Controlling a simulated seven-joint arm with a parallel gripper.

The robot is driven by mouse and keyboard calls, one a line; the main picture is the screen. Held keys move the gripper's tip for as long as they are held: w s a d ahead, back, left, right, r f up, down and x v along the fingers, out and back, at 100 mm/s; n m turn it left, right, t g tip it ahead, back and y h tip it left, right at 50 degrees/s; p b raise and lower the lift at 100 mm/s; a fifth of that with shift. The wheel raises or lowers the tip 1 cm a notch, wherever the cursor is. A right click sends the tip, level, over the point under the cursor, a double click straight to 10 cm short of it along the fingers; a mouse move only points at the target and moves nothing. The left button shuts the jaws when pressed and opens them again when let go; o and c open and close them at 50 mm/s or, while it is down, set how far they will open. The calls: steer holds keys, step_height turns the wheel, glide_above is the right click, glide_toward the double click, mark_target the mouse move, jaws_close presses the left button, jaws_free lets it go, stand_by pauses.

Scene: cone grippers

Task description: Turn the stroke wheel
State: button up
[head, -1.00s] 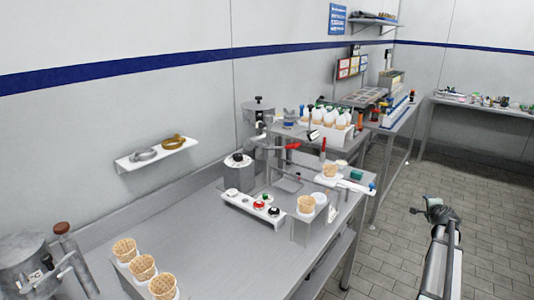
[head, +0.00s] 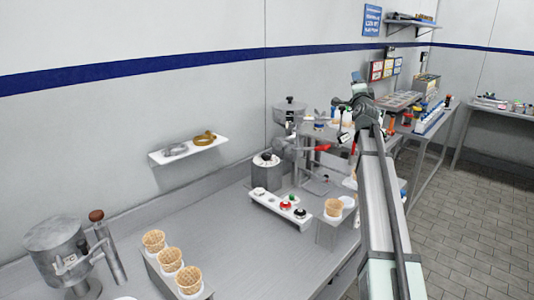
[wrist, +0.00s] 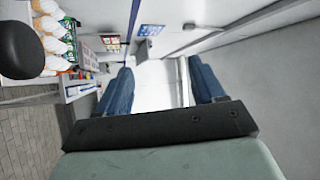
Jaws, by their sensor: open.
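My gripper (head: 346,118) is raised over the far right part of the bench in the head view. In the wrist view its two blue fingers (wrist: 160,72) are spread, with nothing between them. A metal filling machine (head: 290,145) with a red handle (head: 316,149) stands left of my gripper, apart from it in the picture. I cannot pick out the stroke wheel for certain. A round black knob-like thing (wrist: 20,50) is close at the upper left of the wrist view; what it belongs to is out of frame.
A panel with coloured knobs (head: 281,209) lies before the machine. Waffle cones (head: 170,260) stand in a holder at the front left, beside a metal pot (head: 56,251). A wall shelf (head: 188,149) holds two rings. My arm hides part of the bench's right side.

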steer(key=a+n+y, duration=0.2)
steer(key=a+n, duration=0.2)
steer(key=a, duration=0.6)
steer(key=n+g+y, duration=0.2)
steer(key=n+g, duration=0.7)
steer(key=n, duration=0.5)
glide_above(267, 154)
steer(key=s, duration=0.1)
step_height(267, 154, down, 15)
step_height(267, 154, down, 13)
steer(key=m+g, duration=0.1)
steer(key=g, duration=0.6)
steer(key=shift+a+r, duration=0.1)
